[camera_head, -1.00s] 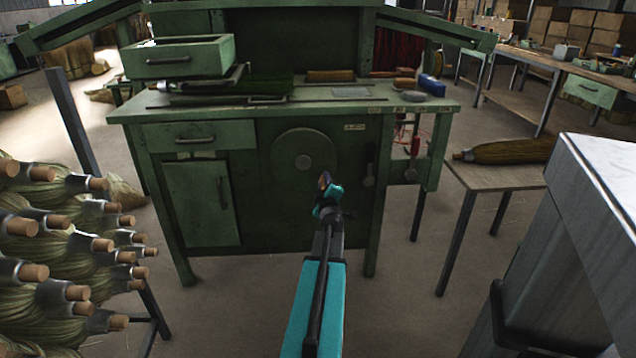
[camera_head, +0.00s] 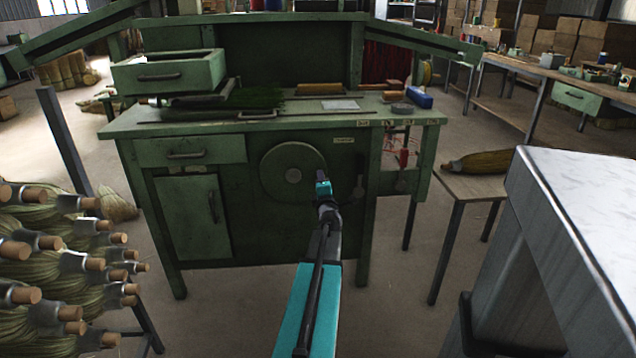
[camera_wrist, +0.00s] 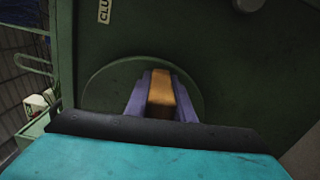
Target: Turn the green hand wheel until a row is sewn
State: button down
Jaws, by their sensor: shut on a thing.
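The green hand wheel (camera_head: 278,180) is a round disc on the front of the green sewing bench (camera_head: 270,230). In the wrist view the wheel (camera_wrist: 108,95) fills the middle, behind my fingers. My gripper (camera_head: 323,185) is at the wheel's right lower rim in the head view. In the wrist view my gripper (camera_wrist: 160,85) has its two purple fingers closed on an orange-brown handle (camera_wrist: 161,92) in front of the wheel. The gripper hides this handle in the head view. A dark green broom (camera_head: 240,98) lies on the bench top.
A rack of several brooms (camera_head: 60,255) stands at the left. A small table (camera_head: 475,187) with a straw broom (camera_head: 480,161) is at the right. A pale-topped block (camera_head: 590,180) stands at the near right. Open floor lies before the bench.

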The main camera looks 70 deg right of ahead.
jog(key=shift+w+a, duration=0.1)
jog(key=shift+w, duration=0.15)
jog(key=c, duration=1.5)
grip_release()
jog(key=shift+s, duration=0.15)
jog(key=shift+s, duration=0.1)
jog(key=p+v, duration=0.7)
jog(key=v, duration=0.6)
jog(key=shift+a, duration=0.3)
jog(key=shift+p, duration=0.3)
jog(key=shift+s, duration=0.15)
